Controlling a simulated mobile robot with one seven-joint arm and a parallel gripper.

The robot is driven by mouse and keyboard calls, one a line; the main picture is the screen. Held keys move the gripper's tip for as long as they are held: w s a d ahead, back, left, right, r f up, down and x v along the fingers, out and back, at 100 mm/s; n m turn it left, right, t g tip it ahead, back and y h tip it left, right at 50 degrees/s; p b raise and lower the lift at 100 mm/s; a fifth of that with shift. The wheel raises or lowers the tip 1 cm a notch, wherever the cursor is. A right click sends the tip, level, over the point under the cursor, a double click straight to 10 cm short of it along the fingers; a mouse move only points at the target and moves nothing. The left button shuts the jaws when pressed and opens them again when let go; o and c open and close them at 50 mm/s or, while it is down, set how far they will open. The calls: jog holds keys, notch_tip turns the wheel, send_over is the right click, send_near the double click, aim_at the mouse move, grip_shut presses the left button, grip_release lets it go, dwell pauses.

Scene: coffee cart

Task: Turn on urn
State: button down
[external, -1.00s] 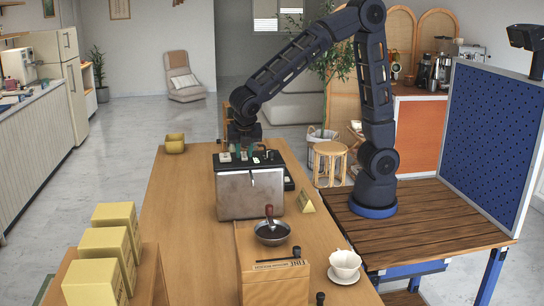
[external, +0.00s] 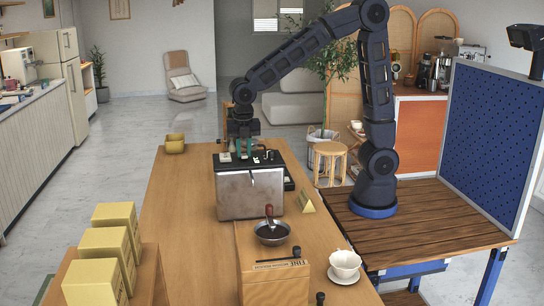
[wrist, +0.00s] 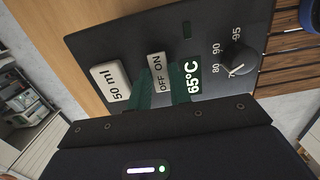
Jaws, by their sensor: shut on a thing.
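The urn (external: 250,194) is a brushed metal box with a black top panel, standing on the wooden counter. In the wrist view its control panel (wrist: 222,20) carries a white "50 ml" button (wrist: 110,77), a white OFF/ON switch (wrist: 157,66), a "65°C" display (wrist: 193,77) and a dial (wrist: 239,59) marked 80, 90, 95. My gripper (external: 244,148) points down onto the panel. Its green fingers (wrist: 161,92) are on either side of the switch and shut on it. The fingers partly hide the panel around the switch; its exact tilt is unclear.
A white cup (external: 344,262) on a saucer is at the right. Yellow boxes (external: 104,245) stand front left. The counter left of the urn is clear.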

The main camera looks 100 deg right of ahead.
aim_at(244, 155)
jog(key=c, duration=1.3)
grip_release()
jog(key=shift+r, duration=0.1)
jog(key=r, duration=1)
jog(key=shift+a+r, duration=0.35)
jog(key=s+m+t, duration=0.1)
jog(key=s+m, duration=0.5)
jog(key=s, duration=0.3)
jog(key=s+d+f+m+t, duration=0.1)
jog(key=s+m+t, duration=0.1)
jog(key=s+m, duration=0.4)
jog(key=s+m+t, duration=0.1)
jog(key=s+m, duration=0.5)
jog(key=s, duration=0.6)
jog(key=shift+s+d+f+t+y, duration=0.2)
jog(key=shift+d+t+y, duration=0.1)
jog(key=shift+d+y, duration=0.1)
